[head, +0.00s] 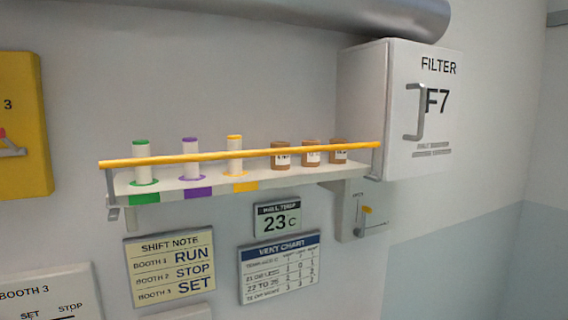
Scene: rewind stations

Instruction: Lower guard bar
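A yellow guard bar (255,154) runs across the front of a white wall shelf (290,178), level with the bodies of the items on it and above the shelf's front edge. A grey bracket (110,187) holds its left end. Its right end reaches the side of the filter box. Behind the bar stand white spools with green (142,162), purple (190,168) and yellow (234,165) ends, and brown labelled jars (311,156). Neither of my grippers is in view.
A white filter box (430,120) marked F7 with a grey handle stands right of the shelf. A yellow box (22,125) is at left.

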